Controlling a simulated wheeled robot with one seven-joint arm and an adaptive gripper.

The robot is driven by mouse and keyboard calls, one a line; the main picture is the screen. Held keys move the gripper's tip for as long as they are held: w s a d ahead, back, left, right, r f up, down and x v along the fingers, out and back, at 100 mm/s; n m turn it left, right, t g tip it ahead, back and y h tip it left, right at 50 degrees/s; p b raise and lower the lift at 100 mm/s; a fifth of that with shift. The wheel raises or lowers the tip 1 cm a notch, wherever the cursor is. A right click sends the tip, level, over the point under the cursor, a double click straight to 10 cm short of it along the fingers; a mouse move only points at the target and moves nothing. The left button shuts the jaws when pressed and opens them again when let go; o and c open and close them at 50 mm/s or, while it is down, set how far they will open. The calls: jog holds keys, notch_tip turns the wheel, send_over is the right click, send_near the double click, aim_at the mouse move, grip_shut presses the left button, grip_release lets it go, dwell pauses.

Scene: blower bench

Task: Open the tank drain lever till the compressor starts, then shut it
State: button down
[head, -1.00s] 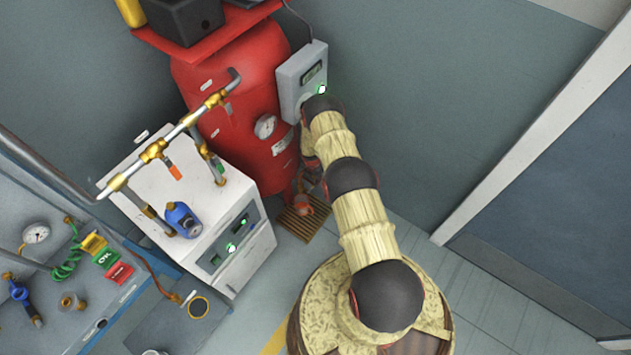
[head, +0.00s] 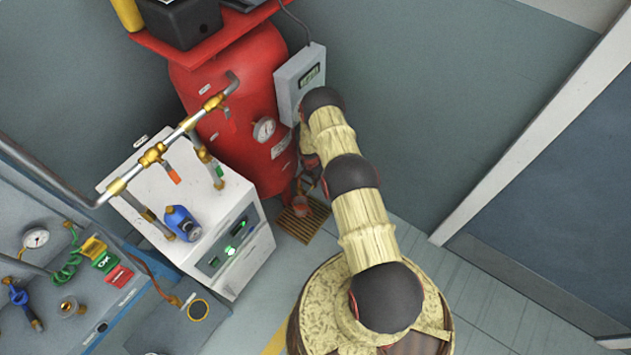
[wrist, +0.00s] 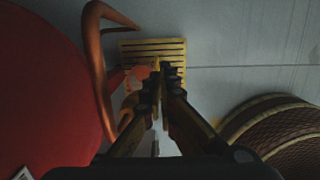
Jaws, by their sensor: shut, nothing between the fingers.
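The red tank (head: 225,120) stands against the wall, and its side also fills the left of the wrist view (wrist: 50,95). My gripper (wrist: 160,82) points down beside the tank's foot, over a slatted wooden grate (wrist: 175,46). Its fingers are together and hold nothing. An orange fitting (wrist: 128,82) lies just left of the fingertips, partly hidden by them. I cannot make out the drain lever clearly there, nor whether the fingers touch it. In the head view my arm hides most of the gripper. The grey compressor control box (head: 299,78) shows a small display.
A curved copper pipe (wrist: 98,62) rises close left of my fingers. A round ribbed brown thing (wrist: 275,135) is at the right. Floor at the right is clear.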

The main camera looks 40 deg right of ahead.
notch_tip(320, 180, up, 10)
jog(key=a, duration=0.1)
jog(key=shift+s+a, duration=0.15)
jog(key=shift+s, duration=0.25)
jog(key=shift+r, duration=0.1)
